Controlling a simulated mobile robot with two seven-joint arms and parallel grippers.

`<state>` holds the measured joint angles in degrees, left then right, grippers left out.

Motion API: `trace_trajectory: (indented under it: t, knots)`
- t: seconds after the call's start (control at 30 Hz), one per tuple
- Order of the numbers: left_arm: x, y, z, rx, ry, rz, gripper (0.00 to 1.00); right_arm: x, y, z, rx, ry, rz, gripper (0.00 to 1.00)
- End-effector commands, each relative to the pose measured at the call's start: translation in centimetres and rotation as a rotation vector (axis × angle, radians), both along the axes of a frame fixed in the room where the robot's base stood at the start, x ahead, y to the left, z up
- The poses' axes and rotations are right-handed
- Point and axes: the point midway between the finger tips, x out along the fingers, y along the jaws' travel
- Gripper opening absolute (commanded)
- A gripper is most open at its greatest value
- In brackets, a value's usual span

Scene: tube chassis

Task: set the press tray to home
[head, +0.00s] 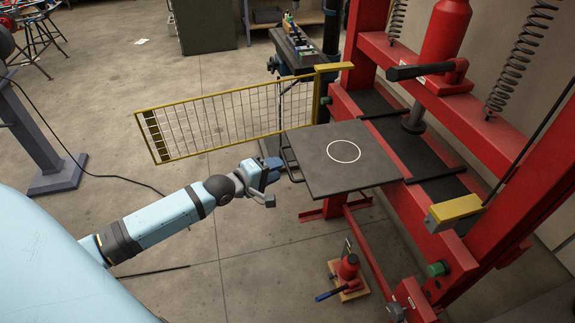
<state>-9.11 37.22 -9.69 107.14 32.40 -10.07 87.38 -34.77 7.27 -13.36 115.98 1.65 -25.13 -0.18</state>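The press tray (335,178) is a dark grey square plate with a white circle on it. It sticks out to the left from the red press (440,110), with its right part reaching the press bed. A dark bar handle (291,166) runs along its left edge. My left gripper (272,182) is just left of this handle, with its fingers apart and nothing seen between them. It looks close to the handle, but I cannot tell whether it touches. My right gripper is not in view.
A yellow mesh guard (215,122) stands open behind the tray and my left gripper. A red bottle jack (348,268) stands on the floor below the tray. A yellow-topped box (455,212) is on the press front. The floor left of the tray is mostly clear.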

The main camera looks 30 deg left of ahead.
Motion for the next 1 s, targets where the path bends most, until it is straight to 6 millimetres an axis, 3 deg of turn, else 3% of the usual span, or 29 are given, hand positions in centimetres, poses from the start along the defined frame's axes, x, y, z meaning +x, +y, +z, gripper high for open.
trace_trajectory:
  t: [0.1, 0.3, 0.67, 0.7, 0.87, 1.0]
  knots:
    - [2.0, -0.6, -0.4, 0.000, -0.001, 0.000, 0.36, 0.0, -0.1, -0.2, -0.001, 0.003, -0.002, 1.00]
    - [3.9, -1.3, -0.8, 0.000, 0.001, 0.000, 0.36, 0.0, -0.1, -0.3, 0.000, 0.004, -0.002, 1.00]
    - [4.4, -1.4, -0.9, 0.001, 0.002, 0.000, 0.36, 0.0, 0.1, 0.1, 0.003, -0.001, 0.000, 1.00]
    - [4.4, -1.4, -0.9, 0.001, 0.002, 0.000, 0.34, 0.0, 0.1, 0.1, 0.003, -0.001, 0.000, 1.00]
    - [4.4, -1.4, -1.0, 0.002, 0.003, 0.000, 0.00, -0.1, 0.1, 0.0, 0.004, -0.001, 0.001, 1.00]
    - [4.3, -1.4, -1.1, 0.003, 0.004, 0.000, 0.00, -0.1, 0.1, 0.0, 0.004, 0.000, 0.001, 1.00]
